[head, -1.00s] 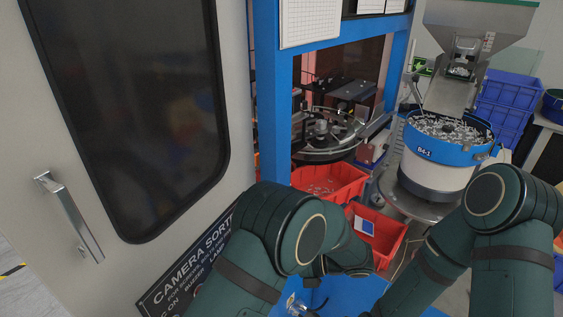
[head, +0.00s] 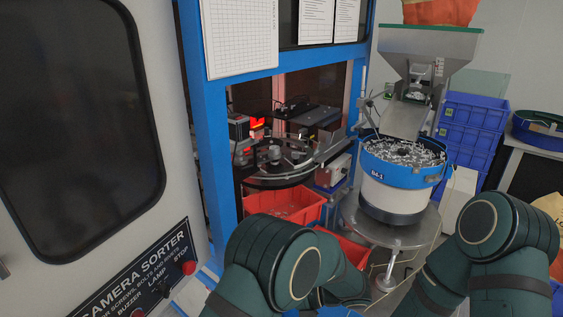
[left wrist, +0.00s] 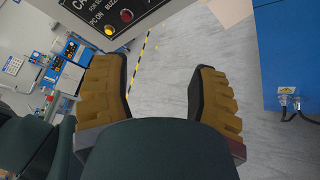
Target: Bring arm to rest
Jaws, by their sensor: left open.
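My left arm (head: 275,262) is dark green and folded at the bottom centre of the head view; its gripper is hidden there. In the left wrist view my left gripper (left wrist: 158,88) is open and empty, its two yellow-brown fingers wide apart above bare grey floor. My right arm (head: 500,240) is bent at the lower right of the head view. My right gripper is not visible in either current view.
The camera sorter's control panel (head: 140,275) with its buttons is close to my left arm; the panel also shows in the left wrist view (left wrist: 105,18). Red bins (head: 285,206) stand beyond the arm. The bowl feeder (head: 395,190) stands at centre right, with blue crates (head: 470,125) behind.

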